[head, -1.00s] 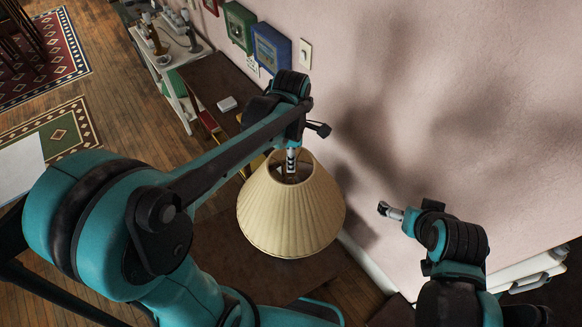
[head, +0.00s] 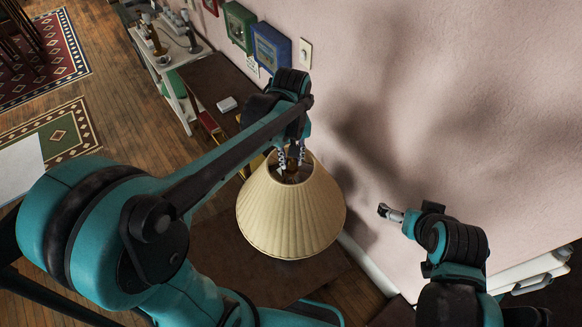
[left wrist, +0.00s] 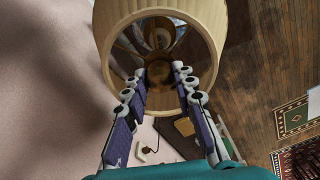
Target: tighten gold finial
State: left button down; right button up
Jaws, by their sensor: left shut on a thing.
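A lamp with a pleated cream shade (head: 290,217) stands near the wall in the head view. The gold finial (left wrist: 159,72) shows at the middle of the shade's top opening in the left wrist view. My left gripper (head: 290,166) points down into this opening from above. Its two fingers lie on either side of the finial and it is shut on it. The finger pads partly hide where they touch the finial. My right gripper (head: 388,212) is held to the right of the lamp, apart from it and near the wall; whether its fingers are open does not show.
The pink wall (head: 455,100) runs close behind the lamp. A dark side table (head: 215,80) with a small white box (head: 227,104) stands at the upper left. Framed pictures (head: 271,48) and a switch plate (head: 305,53) are on the wall. A patterned rug (head: 60,132) lies on the wood floor.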

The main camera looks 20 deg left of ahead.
pick_arm(q)
jog(key=m, duration=0.3)
jog(key=shift+f, duration=0.1)
jog(key=m, duration=0.5)
jog(key=shift+s, duration=0.1)
jog(key=m, duration=0.7)
jog(key=shift+b, duration=0.4)
jog(key=c, duration=1.3)
grip_release()
jog(key=shift+c, duration=0.2)
